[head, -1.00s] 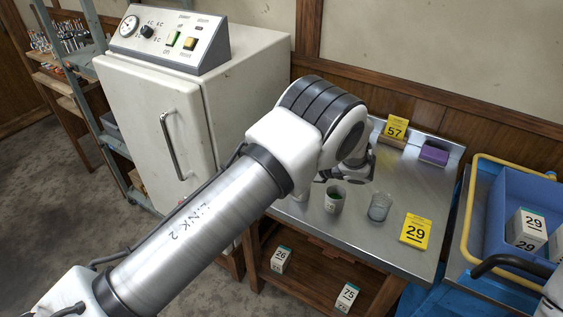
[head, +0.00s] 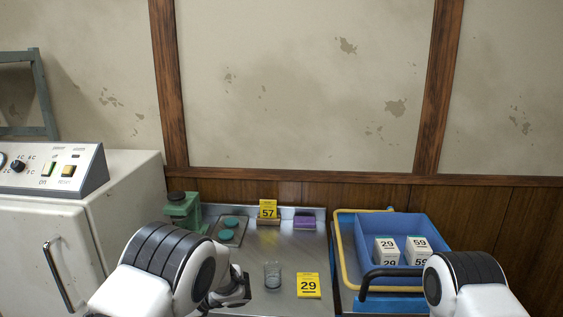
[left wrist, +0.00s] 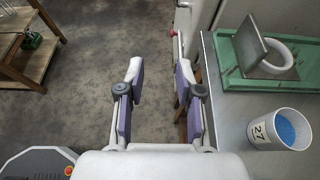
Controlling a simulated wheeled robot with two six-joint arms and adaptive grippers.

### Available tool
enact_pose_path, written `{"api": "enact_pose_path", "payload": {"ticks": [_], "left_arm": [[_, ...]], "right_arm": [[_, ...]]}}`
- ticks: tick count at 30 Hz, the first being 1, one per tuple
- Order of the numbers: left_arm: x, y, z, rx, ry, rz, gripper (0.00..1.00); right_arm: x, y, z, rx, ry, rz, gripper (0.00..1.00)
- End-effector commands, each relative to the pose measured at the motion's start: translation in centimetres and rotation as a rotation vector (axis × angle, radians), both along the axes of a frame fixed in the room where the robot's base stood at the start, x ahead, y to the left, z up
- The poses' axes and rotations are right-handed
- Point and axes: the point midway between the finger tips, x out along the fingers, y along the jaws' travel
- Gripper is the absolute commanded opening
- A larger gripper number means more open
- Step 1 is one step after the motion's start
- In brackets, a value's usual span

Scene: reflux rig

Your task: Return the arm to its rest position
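My left arm enters the head view at the bottom left, and its gripper (head: 240,290) is partly hidden behind the wrist, over the left part of the metal table (head: 275,247). In the left wrist view the gripper's two fingers (left wrist: 160,75) stand apart with nothing between them. Grey floor shows below the gap, and the table's edge is just right of the fingers. My right arm shows at the bottom right of the head view; its gripper is out of the picture.
A glass beaker (head: 273,275) stands right of my left gripper, beside yellow card 29 (head: 308,286). A white cup marked 27 (left wrist: 281,130) with blue contents and a green stand (left wrist: 255,55) are right of the fingers. A blue crate (head: 438,232) and white cabinet (head: 125,215) flank the table.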

Motion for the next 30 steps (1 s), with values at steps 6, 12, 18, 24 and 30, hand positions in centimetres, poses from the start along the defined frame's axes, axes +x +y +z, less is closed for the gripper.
{"api": "enact_pose_path", "payload": {"ticks": [6, 12, 18, 24, 30], "left_arm": [[-2.9, 2.7, -3.0, -0.011, 0.084, 0.061, 0.35], [-7.8, 4.7, -6.7, -0.064, 0.195, 0.141, 0.35], [-15.4, 5.5, -12.3, -0.220, 0.294, 0.265, 0.35], [-29.3, 2.9, -19.2, -0.535, 0.297, 0.585, 0.35], [-41.3, -4.2, -21.7, -0.804, -0.116, 1.178, 0.35]], "right_arm": [[0.1, 0.0, 0.1, 0.000, -0.003, 0.000, 0.77], [0.1, 0.0, 0.1, 0.000, -0.002, 0.000, 0.77], [0.1, 0.0, 0.1, 0.000, -0.002, 0.000, 0.77], [0.1, 0.0, 0.1, 0.000, -0.002, 0.000, 0.77], [0.1, 0.0, 0.1, 0.000, -0.002, 0.000, 0.77]]}}
